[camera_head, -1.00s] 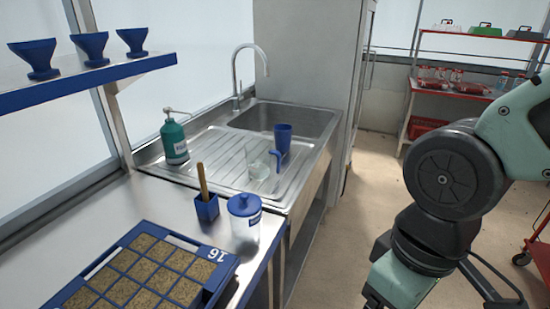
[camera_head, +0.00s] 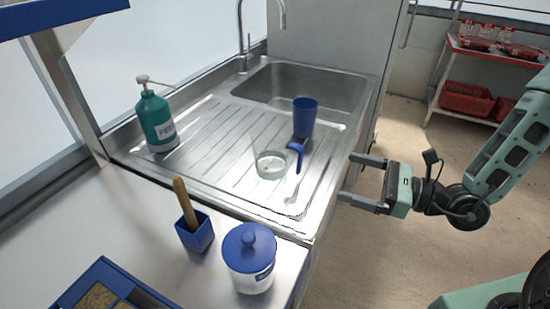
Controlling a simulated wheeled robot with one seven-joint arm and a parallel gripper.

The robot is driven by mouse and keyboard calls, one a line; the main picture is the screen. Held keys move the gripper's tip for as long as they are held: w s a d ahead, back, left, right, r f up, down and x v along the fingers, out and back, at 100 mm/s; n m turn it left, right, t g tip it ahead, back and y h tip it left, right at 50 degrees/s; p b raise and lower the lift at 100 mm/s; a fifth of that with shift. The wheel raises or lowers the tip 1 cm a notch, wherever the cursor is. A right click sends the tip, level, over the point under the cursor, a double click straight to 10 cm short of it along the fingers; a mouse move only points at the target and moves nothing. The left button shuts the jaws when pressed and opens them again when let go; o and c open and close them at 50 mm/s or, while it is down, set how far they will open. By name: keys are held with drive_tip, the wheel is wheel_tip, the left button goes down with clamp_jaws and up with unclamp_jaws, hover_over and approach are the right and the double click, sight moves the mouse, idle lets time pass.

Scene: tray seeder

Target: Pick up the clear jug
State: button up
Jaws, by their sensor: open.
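The clear jug (camera_head: 271,165) stands on the ribbed steel drainboard, left of and in front of the blue cup (camera_head: 305,117). Its see-through body is faint. A blue handle (camera_head: 296,156) shows at its right side. My gripper (camera_head: 347,178) is open and empty to the right of the jug. Its two fingers point left toward the jug, with a clear gap between them and the handle. The fingertips are near the right edge of the sink unit.
A green pump bottle (camera_head: 158,120) stands at the drainboard's left. A blue holder (camera_head: 195,232) with a wooden-handled tool and a blue-lidded jar (camera_head: 249,258) stand on the front counter. The sink basin (camera_head: 300,88) lies behind. A blue shelf (camera_head: 60,12) overhangs the upper left.

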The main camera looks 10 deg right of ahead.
sight(288, 155)
drive_tip(key=shift+m+t, duration=0.4)
drive_tip(key=x, duration=0.5)
drive_tip(key=p+x, duration=0.1)
drive_tip(key=x, duration=0.5)
drive_tip(key=f+p+x, duration=0.1)
drive_tip(key=x, duration=0.5)
drive_tip(key=shift+w+d, duration=0.25)
drive_tip(key=shift+w, duration=0.05)
drive_tip(key=c, duration=1.2)
drive_tip(key=shift+r, duration=0.2)
